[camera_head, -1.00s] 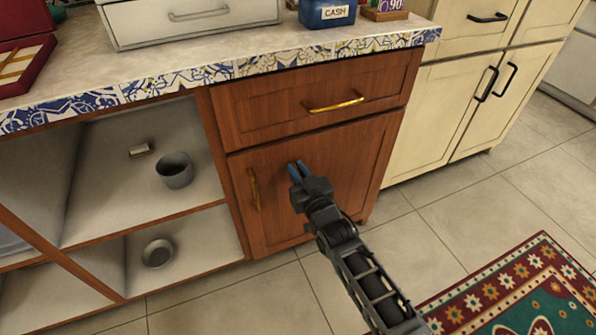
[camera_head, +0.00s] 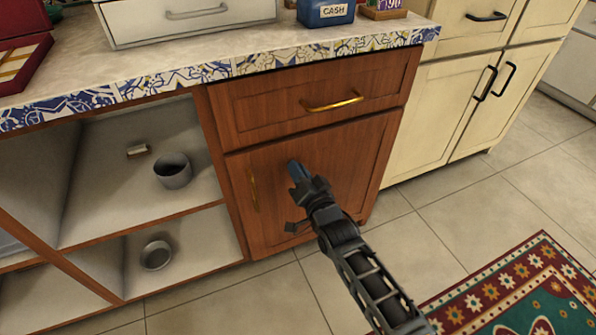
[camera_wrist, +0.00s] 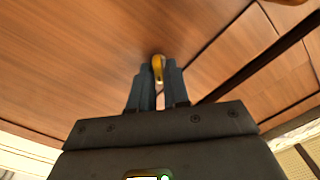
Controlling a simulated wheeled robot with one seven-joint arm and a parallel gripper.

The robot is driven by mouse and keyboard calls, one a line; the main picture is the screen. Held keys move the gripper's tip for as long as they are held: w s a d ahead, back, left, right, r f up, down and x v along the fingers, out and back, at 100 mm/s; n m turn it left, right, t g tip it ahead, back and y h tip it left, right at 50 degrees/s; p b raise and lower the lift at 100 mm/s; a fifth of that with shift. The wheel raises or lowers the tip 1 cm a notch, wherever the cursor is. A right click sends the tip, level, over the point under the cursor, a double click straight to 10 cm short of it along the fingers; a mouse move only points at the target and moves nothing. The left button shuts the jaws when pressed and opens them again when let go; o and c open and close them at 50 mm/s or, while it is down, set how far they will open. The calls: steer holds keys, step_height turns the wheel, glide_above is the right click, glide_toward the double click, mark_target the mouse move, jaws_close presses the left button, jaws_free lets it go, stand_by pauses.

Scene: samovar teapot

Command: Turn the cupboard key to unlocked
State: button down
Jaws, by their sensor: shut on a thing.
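The wooden cupboard door (camera_head: 275,185) is closed, below a drawer, with a gold handle (camera_head: 253,190) near its left edge. My gripper (camera_head: 294,168) is at the door's front, right of that handle. In the wrist view, the fingers of my gripper (camera_wrist: 158,82) are shut on a small gold key (camera_wrist: 158,66), whose rounded end sticks out between the fingertips towards the door. The lock itself is hidden, and in the head view the key is hidden by my gripper.
A drawer with a gold handle (camera_head: 332,103) is above the door. Open shelves with a grey cup (camera_head: 173,172) and a small bowl (camera_head: 156,255) are at the left. Cream cupboards (camera_head: 440,110) stand at the right. A patterned rug (camera_head: 520,295) lies on the floor.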

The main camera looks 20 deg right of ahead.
steer(key=shift+d+f+m, duration=0.1)
steer(key=shift+f+m, duration=0.05)
steer(key=shift+m, duration=2.2)
steer(key=shift+d+f+m, duration=0.1)
steer(key=shift+m, duration=2.25)
steer(key=c, duration=1.2)
jaws_free()
steer(key=shift+c, duration=0.2)
steer(key=shift+s, duration=0.1)
steer(key=s+p, duration=0.3)
steer(key=s, duration=0.4)
steer(key=shift+s+p, duration=0.3)
steer(key=shift+p, duration=0.05)
